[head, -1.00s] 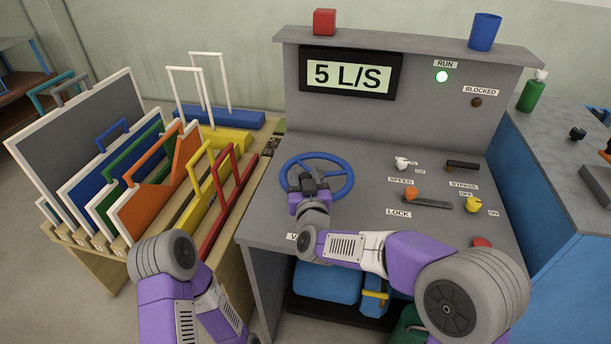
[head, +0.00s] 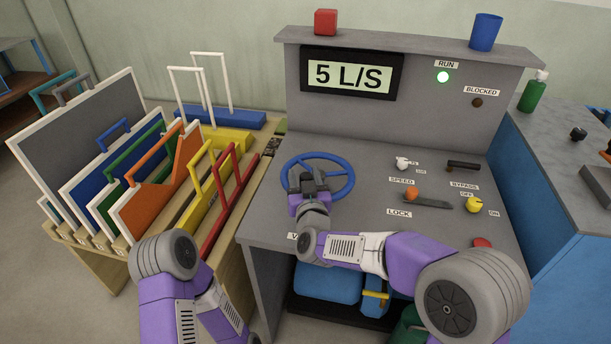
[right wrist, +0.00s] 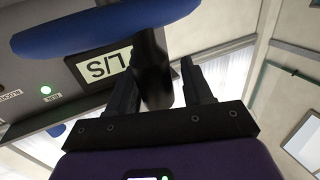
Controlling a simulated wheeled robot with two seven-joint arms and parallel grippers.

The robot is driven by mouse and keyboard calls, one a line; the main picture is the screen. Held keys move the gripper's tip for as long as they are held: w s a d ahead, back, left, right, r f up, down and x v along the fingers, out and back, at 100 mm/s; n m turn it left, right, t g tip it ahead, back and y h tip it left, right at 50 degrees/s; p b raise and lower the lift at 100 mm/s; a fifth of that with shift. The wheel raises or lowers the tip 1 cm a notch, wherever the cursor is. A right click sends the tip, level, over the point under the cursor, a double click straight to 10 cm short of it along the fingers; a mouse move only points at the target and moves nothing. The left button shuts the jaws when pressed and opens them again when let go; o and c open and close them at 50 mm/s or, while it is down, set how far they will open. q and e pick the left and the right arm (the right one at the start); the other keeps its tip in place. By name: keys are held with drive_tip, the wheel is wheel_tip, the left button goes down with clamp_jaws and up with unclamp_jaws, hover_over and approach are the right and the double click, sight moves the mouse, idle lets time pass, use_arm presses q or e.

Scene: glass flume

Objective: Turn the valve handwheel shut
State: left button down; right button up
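The valve handwheel (head: 342,192) has a blue ring rim and lies on the sloping grey console top. My right gripper (head: 307,180) is over the left half of the wheel, inside the rim. In the right wrist view its two dark fingers (right wrist: 158,88) stand apart, with a dark post-like part of the wheel (right wrist: 152,65) between them and a gap showing beside the right finger. The blue rim (right wrist: 100,28) crosses the top of that view. The display (head: 352,76) reads 5 L/S. My left arm shows at lower left, but its gripper is out of view.
The green RUN lamp (head: 443,77) is lit; the BLOCKED lamp (head: 477,103) is dark. Right of the wheel are a white speed knob (head: 402,163), orange lock lever (head: 412,194) and yellow knob (head: 474,204). A rack of coloured panels (head: 150,205) stands close on the left.

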drive_tip(key=shift+o, duration=0.4)
drive_tip(key=shift+w+d+r, duration=0.1)
drive_tip(key=shift+s+r, duration=0.1)
drive_tip(key=shift+s, duration=0.15)
drive_tip(key=v, duration=0.7)
drive_tip(key=shift+p, duration=0.45)
